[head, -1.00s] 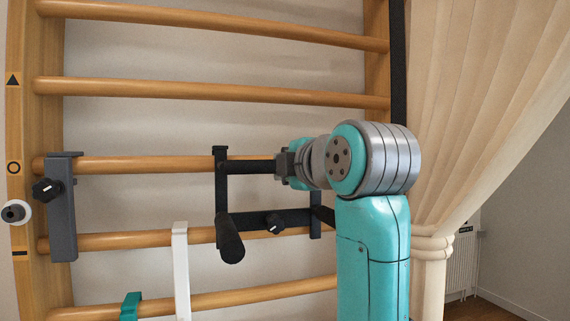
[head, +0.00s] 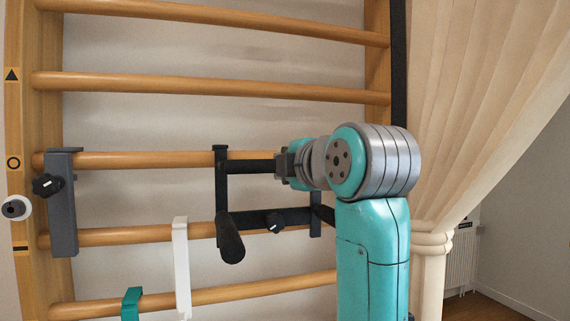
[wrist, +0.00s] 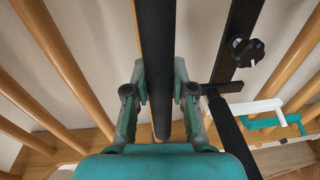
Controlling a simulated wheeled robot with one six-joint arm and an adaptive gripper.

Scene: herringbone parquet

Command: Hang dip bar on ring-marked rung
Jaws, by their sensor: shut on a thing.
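The dip bar (head: 222,185) is a black frame with a hook at the top, padded handles and a cross plate with a knob. My gripper (head: 285,165) is shut on its upper padded bar; the wrist view shows the fingers (wrist: 160,98) on both sides of that bar (wrist: 155,50). The ring mark (head: 13,163) is on the left post, level with the ring-marked rung (head: 130,160). The dip bar's left hook (head: 220,148) overlaps this rung in the head view; I cannot tell whether it touches. The right hook is hidden behind my arm.
A grey bracket (head: 62,210) with a knob hangs at the left end of the ring-marked rung. A white hook (head: 181,260) and a teal hook (head: 131,303) are on lower rungs. A curtain (head: 470,110) hangs at the right. The upper rungs are clear.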

